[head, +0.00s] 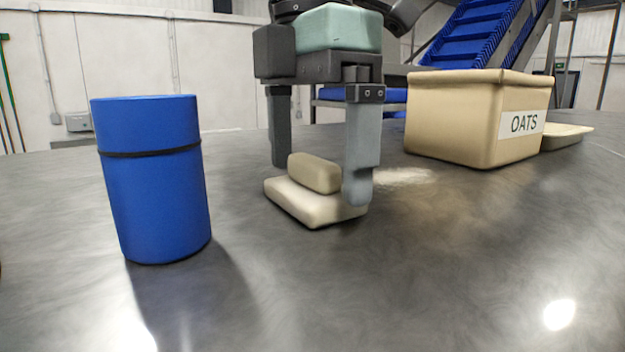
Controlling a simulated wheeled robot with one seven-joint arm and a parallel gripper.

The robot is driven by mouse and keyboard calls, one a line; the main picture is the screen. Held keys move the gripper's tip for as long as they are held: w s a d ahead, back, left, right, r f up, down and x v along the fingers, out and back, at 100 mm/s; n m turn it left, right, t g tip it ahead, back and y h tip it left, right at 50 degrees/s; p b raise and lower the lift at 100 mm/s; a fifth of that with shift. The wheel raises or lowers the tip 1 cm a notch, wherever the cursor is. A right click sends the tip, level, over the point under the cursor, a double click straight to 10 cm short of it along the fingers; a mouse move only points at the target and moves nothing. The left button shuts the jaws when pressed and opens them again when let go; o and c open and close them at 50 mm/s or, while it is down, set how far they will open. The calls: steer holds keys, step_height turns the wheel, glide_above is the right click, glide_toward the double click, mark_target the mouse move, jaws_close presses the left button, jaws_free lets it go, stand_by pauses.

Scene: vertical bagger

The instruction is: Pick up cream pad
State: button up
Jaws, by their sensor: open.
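The cream pad (297,203) lies flat on the grey metal table. A smaller beige block (314,172) sits on top of the pad. My gripper (318,180) is open and points straight down over them. Its two fingers stand on either side of the block, the right finger low in front of the pad's right end and the left finger behind its left part. Whether either finger touches the pad or the block, I cannot tell. The right finger hides part of the pad's right end.
A blue cylinder (152,185) with a black band stands on the table (400,270) at left. A tan bin (455,120) labelled OATS stands at right, with a shallow tan tray (566,136) beside it. Pale powder (402,177) lies right of my gripper. The front of the table is clear.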

mark_target(314, 158)
steer(key=shift+f, duration=0.95)
steer(key=c, duration=0.9)
steer(key=shift+r, duration=0.1)
step_height(314, 158, up, 10)
steer(key=shift+f, duration=0.1)
steer(key=shift+o, duration=0.4)
